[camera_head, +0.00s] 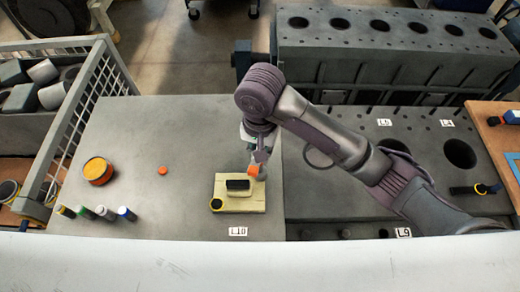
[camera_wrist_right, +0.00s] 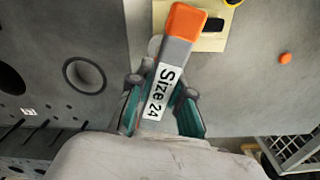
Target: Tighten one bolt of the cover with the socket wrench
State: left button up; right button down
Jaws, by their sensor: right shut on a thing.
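My right gripper (camera_head: 262,150) comes in from the right and hangs over the grey table top. In the right wrist view the gripper (camera_wrist_right: 160,105) is shut on a grey tool with an orange end, the socket wrench (camera_wrist_right: 180,45), with a white label reading "Size 24". The orange end also shows in the head view, by the upper right corner of a pale wooden board (camera_head: 256,206). On the board are a black block (camera_head: 238,185) and a black round piece with a yellow ring (camera_head: 216,204). I cannot make out the cover or its bolt. My left gripper is out of view.
On the table (camera_head: 170,130) are an orange-yellow round tin (camera_head: 98,171), a small orange disc (camera_head: 163,171) and several small cylinders. A wire-sided crate (camera_head: 72,125) stands left. The engine block (camera_head: 400,50) stands behind, with a flat holed surface (camera_head: 430,130) at right.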

jog(key=shift+r, duration=0.8)
jog(key=n, duration=0.8)
jog(key=shift+n, duration=0.3)
jog(key=n, duration=0.7)
jog(key=shift+w+n, duration=0.1)
jog(key=shift+n, duration=0.2)
jog(key=n, duration=0.8)
jog(key=shift+n, duration=0.4)
jog(key=n, duration=0.8)
